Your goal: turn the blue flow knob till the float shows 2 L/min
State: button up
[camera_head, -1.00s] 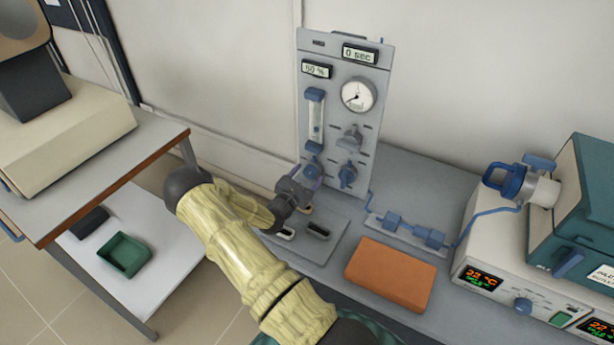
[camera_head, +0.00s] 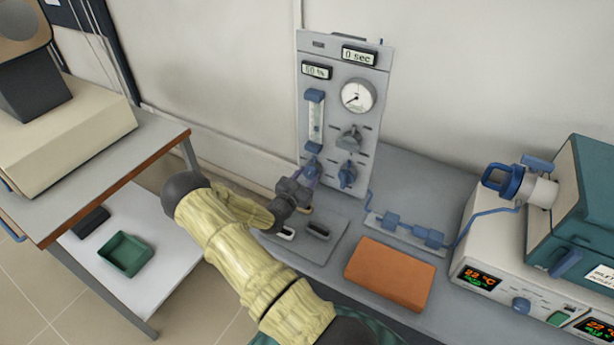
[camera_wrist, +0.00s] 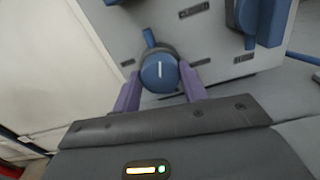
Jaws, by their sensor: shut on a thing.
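The blue flow knob (camera_wrist: 159,73) with a white line mark sits low on the left of the grey gas panel (camera_head: 345,115), below the flow tube (camera_head: 315,118) with its blue end caps. My gripper (camera_wrist: 160,92) has its two purple fingers on either side of the knob, shut on it. In the head view my gripper (camera_head: 309,172) reaches the panel's lower left and partly hides the knob. The knob's white line points nearly straight up in the wrist view. The float in the tube is too small to read.
A second blue knob (camera_head: 347,174), a grey knob (camera_head: 349,138) and a round gauge (camera_head: 357,95) are close by on the panel. An orange block (camera_head: 390,274) lies on the bench. Furnace units (camera_head: 510,240) stand at the right.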

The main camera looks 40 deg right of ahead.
jog(key=o, duration=1)
jog(key=shift+a, duration=0.1)
jog(key=b+v, duration=0.2)
jog(key=v, duration=1.5)
jog(key=shift+s+a, duration=0.15)
